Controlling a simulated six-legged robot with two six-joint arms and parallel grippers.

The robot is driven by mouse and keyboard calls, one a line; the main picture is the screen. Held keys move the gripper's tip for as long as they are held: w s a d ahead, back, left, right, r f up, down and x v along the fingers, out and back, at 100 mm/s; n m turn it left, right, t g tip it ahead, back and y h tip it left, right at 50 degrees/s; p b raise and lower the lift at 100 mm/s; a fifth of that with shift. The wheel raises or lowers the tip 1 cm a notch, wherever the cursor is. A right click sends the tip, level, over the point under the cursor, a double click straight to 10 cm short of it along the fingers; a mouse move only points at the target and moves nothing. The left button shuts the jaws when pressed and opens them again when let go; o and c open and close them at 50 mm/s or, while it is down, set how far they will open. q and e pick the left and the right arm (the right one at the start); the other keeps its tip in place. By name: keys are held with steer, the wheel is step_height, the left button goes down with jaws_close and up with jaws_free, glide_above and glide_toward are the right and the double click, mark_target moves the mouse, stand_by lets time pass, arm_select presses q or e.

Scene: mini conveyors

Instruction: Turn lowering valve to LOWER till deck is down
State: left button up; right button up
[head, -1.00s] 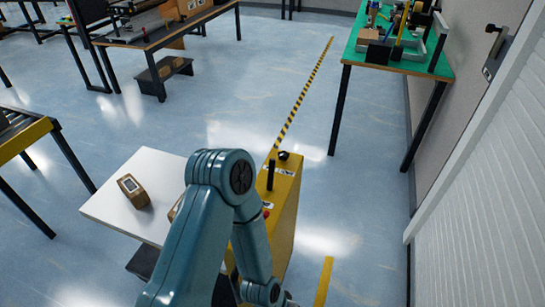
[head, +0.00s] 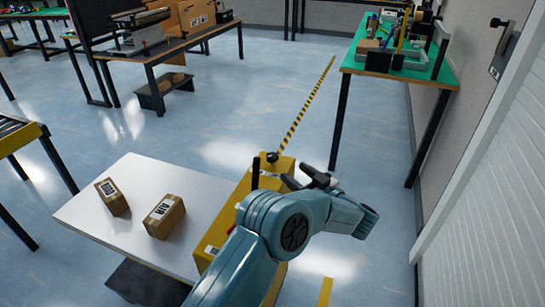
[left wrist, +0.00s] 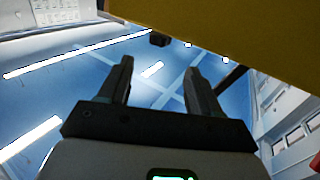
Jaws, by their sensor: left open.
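The white deck (head: 105,222) stands above the floor on a dark base, with two small brown boxes on it. Beside it is a yellow cabinet (head: 213,228), with a black upright handle (head: 255,175) and a black knob (head: 272,157) at its top. I cannot tell which of these is the lowering valve. My left gripper (head: 306,179) is open and empty, just right of the cabinet's top. In the left wrist view its fingers (left wrist: 160,75) are apart, below the yellow cabinet (left wrist: 240,30); a black knob (left wrist: 159,40) shows beyond them. My right gripper is out of view.
The boxes (head: 113,197) and (head: 165,217) lie on the deck. A green-topped bench (head: 400,62) stands at back right, near a wall with a door handle. A workbench (head: 165,50) is at back left. Floor behind the cabinet is clear, with a striped line (head: 305,105).

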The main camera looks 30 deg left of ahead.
mark_target(276, 158)
arm_select(q)
steer(key=x, duration=1.1)
steer(key=shift+w+a, duration=0.25)
steer(key=shift+a, duration=0.05)
steer(key=c, duration=1)
